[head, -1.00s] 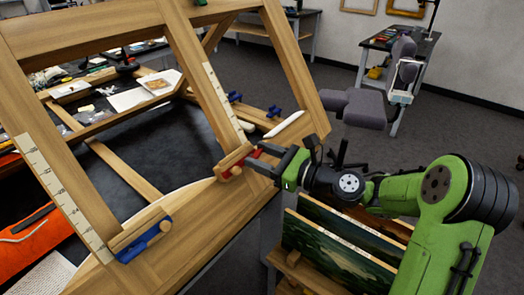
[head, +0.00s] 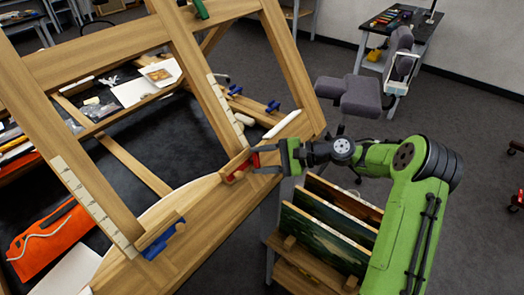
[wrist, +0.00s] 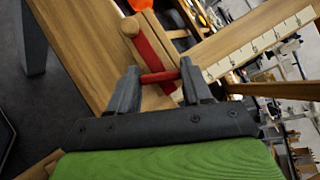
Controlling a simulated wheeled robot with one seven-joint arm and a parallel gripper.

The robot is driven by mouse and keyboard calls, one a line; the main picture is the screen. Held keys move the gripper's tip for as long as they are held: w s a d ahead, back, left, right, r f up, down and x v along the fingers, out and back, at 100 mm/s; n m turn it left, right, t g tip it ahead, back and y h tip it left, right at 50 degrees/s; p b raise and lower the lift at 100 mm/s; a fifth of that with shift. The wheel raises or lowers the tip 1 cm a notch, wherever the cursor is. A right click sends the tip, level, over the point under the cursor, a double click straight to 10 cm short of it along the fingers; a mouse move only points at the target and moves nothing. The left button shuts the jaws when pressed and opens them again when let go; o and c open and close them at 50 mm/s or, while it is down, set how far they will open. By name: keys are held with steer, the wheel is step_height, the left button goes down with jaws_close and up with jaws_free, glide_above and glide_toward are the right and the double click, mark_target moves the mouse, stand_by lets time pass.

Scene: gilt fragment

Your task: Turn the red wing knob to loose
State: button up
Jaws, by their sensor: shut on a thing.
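The red wing knob (head: 256,160) is on a wooden clamp block at the lower end of the middle bar of the tilted wooden easel frame (head: 198,80). My gripper (head: 260,162) reaches it from the right, one finger above and one below the knob. In the wrist view the red knob's bar (wrist: 160,77) spans the gap between the two dark fingertips of my gripper (wrist: 160,73), which are shut on its ends. A red strip (wrist: 150,45) runs along the wooden block behind it. The knob's exact turn angle is hard to tell.
A blue knob and clamp (head: 162,240) sit on the frame's lower left, and more blue knobs (head: 272,106) beyond. Framed paintings (head: 318,240) stand in a rack below my arm. A grey padded chair (head: 350,97) stands behind. An orange pouch (head: 48,238) lies at left.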

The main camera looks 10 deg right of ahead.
steer(key=n+g+h+p, duration=0.1)
steer(key=n, duration=0.1)
steer(key=n+g+h+p, duration=0.1)
steer(key=n+p, duration=0.1)
steer(key=n, duration=0.1)
steer(key=shift+r+n, duration=0.15)
steer(key=shift+n, duration=0.15)
steer(key=n+h, duration=0.3)
steer(key=n, duration=0.1)
steer(key=shift+a+n+g+b, duration=0.1)
steer(key=shift+n+g+b, duration=0.2)
steer(key=shift+a+n+h+b, duration=0.1)
steer(key=shift+n+h+b, duration=0.7)
steer(key=shift+n, duration=0.3)
steer(key=n+t+h+b, duration=0.1)
steer(key=n+h+b, duration=0.1)
steer(key=b, duration=0.1)
steer(key=shift+n, duration=0.4)
steer(key=n+h+b, duration=0.1)
steer(key=n+b, duration=0.1)
steer(key=b, duration=0.2)
steer(key=shift+a+t, duration=0.1)
steer(key=shift+t, duration=0.3)
steer(key=shift+s+n+t+h+b, duration=0.1)
steer(key=shift+n+t+h+b, duration=0.35)
steer(key=shift+n+b, duration=0.55)
steer(key=shift+b, duration=0.35)
steer(key=shift+r, duration=0.1)
